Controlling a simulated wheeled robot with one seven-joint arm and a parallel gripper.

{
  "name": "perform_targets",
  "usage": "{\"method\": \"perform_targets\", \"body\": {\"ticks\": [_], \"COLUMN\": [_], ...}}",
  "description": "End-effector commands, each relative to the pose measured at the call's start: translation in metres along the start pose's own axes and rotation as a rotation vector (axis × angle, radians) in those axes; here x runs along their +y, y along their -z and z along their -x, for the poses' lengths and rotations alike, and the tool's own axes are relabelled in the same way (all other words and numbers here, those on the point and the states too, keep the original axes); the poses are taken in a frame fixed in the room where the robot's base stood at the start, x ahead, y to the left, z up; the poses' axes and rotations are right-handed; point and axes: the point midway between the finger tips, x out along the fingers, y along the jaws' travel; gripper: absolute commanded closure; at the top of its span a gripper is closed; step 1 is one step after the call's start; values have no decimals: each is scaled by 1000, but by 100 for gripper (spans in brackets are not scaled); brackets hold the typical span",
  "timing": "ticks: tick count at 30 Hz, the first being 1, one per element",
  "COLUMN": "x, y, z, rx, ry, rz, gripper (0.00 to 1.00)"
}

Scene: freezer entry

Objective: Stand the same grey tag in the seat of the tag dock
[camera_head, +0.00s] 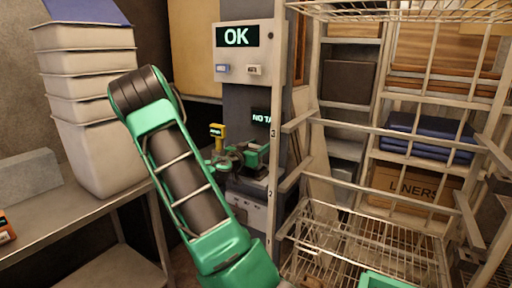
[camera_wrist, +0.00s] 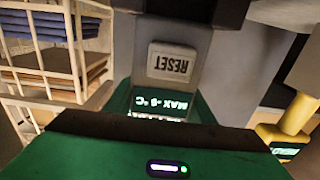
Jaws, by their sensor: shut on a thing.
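My gripper (camera_head: 243,156) is at the end of my green arm, close in front of the grey column, beside the dark "NO TA…" screen (camera_head: 261,116). The screen is partly cut off by a pale post. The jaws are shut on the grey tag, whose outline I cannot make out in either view. In the wrist view, a light grey RESET plate (camera_wrist: 173,62) appears upside down just beyond the green housing, with a lit "MAX -5 °C" text (camera_wrist: 160,103) below it. The seat of the tag dock is not clearly visible.
An OK display (camera_head: 237,36) tops the column. A yellow device (camera_head: 217,131) stands left of my gripper and also shows in the wrist view (camera_wrist: 285,140). A wire rack (camera_head: 350,240) is close on the right. Stacked tubs (camera_head: 100,150) stand on the left bench.

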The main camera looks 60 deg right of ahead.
Motion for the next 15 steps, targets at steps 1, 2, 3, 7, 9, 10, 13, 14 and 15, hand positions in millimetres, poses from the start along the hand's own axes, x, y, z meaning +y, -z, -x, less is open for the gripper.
{"method": "perform_targets", "body": {"ticks": [1,2,3,7,9,10,13,14,15], "x": [0,0,0,0,0,0,0,0,0], "y": [-1,-2,-2,-4,-6,-6,-8,-8,-9], "z": [0,0,0,0,0,0,0,0,0], "rx": [0,0,0,0,0,0,0,0,0], "ry": [0,0,0,0,0,0,0,0,0], "rz": [1,1,1,1,1,1,0,0,0], "gripper": [68,68,68,68,68,68,68,68,68]}}
